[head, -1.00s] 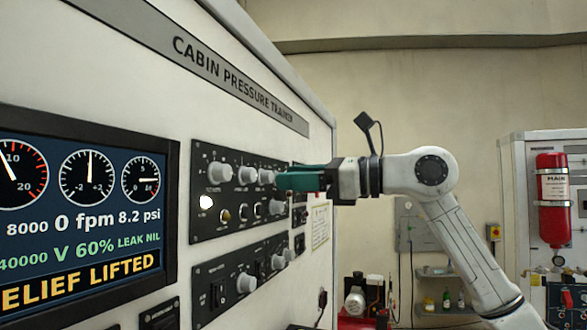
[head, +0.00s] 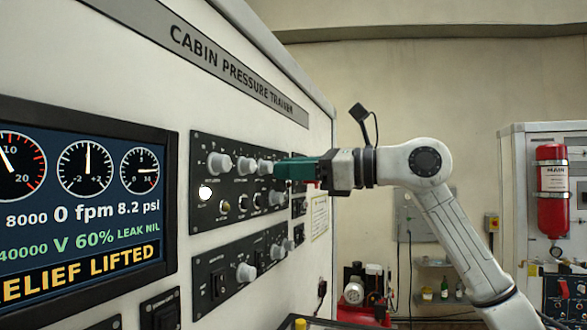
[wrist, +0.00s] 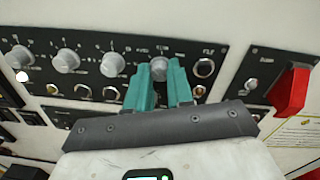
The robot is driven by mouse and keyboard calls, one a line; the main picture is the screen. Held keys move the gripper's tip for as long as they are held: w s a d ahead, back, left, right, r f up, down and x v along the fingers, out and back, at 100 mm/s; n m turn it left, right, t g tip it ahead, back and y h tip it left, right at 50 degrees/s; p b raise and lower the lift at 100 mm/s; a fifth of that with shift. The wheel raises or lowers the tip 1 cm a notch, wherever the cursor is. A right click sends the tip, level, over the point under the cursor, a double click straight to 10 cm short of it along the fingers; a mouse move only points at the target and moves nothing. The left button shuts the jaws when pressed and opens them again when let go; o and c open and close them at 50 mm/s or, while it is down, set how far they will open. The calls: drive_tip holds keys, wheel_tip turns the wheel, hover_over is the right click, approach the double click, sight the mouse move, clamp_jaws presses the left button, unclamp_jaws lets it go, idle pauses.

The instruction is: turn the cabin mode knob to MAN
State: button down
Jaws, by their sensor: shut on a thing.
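My gripper (head: 279,170) is at the right end of the upper knob row on the cabin pressure trainer's black panel (head: 228,214). In the wrist view its teal fingers (wrist: 160,78) are shut on the rightmost large grey knob (wrist: 159,65), one finger on each side. In the head view the fingers hide that knob. Its label and pointer are too small to read, so I cannot tell which mode it points at.
Several more grey knobs, such as the leftmost one (wrist: 18,56), stand to the left in the same row. A red guarded switch (wrist: 291,92) sits to the right. The screen (head: 80,205) reads RELIEF LIFTED. A lower panel (head: 240,272) holds more controls.

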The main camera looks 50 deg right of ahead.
drive_tip(key=shift+m, duration=0.3)
drive_tip(key=m+b, duration=0.4)
drive_tip(key=m, duration=0.6)
drive_tip(key=m+b, duration=0.5)
drive_tip(key=m, duration=0.4)
drive_tip(key=shift+d+f+m+t+h, duration=0.1)
drive_tip(key=shift+m+t+h, duration=0.3)
idle(0.4)
drive_tip(key=c, duration=1)
unclamp_jaws()
